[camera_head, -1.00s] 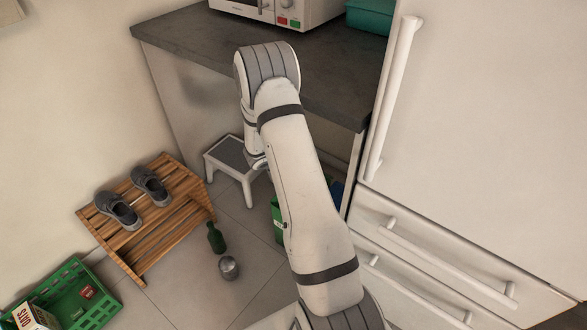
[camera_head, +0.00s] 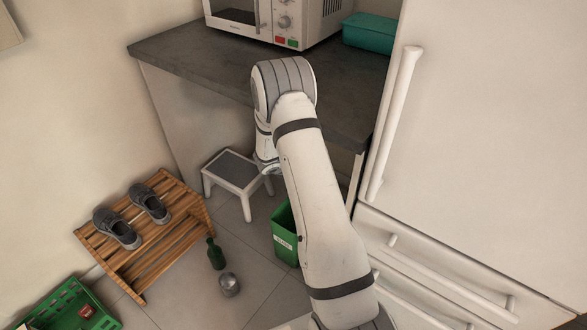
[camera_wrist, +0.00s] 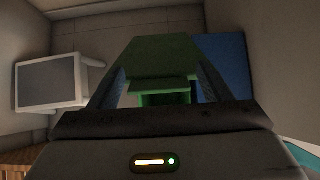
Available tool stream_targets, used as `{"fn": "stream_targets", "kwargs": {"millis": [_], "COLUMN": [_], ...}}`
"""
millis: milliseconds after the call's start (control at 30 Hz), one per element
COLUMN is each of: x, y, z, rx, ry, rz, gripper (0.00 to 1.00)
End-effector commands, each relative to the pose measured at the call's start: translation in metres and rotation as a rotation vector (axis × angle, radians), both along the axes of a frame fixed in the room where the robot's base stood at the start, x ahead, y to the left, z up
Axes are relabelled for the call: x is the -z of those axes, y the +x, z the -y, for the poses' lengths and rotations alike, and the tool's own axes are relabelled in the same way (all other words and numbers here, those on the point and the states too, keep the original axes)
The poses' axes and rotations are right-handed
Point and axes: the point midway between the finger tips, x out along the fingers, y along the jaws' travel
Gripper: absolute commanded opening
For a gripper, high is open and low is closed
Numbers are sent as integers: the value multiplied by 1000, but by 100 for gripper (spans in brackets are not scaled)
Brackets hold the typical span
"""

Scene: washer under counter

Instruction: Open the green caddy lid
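The green caddy (camera_head: 285,240) stands on the floor under the counter, partly hidden behind my arm in the head view. A pale label shows on its front. In the wrist view its green lid (camera_wrist: 160,55) is a broad flat surface, with a protruding lip (camera_wrist: 164,86) at its near edge. The lid looks down, but its angle is hard to judge. My gripper (camera_wrist: 162,76) has its two fingers spread apart, one on each side of the lip in the picture. Nothing is seen held between them. Whether the fingers touch the caddy cannot be told. The fingers are hidden in the head view.
A blue bin (camera_wrist: 224,66) is right beside the caddy. A step stool (camera_head: 234,171) stands left of it. A green bottle (camera_head: 215,254) and a metal can (camera_head: 229,284) stand on the floor. The counter (camera_head: 220,65) is overhead, and white drawers (camera_head: 430,255) are at right.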

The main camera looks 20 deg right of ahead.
Motion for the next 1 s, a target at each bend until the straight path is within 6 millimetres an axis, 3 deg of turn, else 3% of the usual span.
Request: {"fn": "stream_targets", "kwargs": {"millis": [167, 433, 800, 1000], "x": [-1, -5, -49, -59], "y": [1, 1, -20, -26], "z": [-2, -5, -38, -48], "rx": [-3, -5, -5, -6], "ry": [0, 1, 0, 0], "rz": [2, 5, 5, 4], "gripper": [85, 85, 85, 85]}}
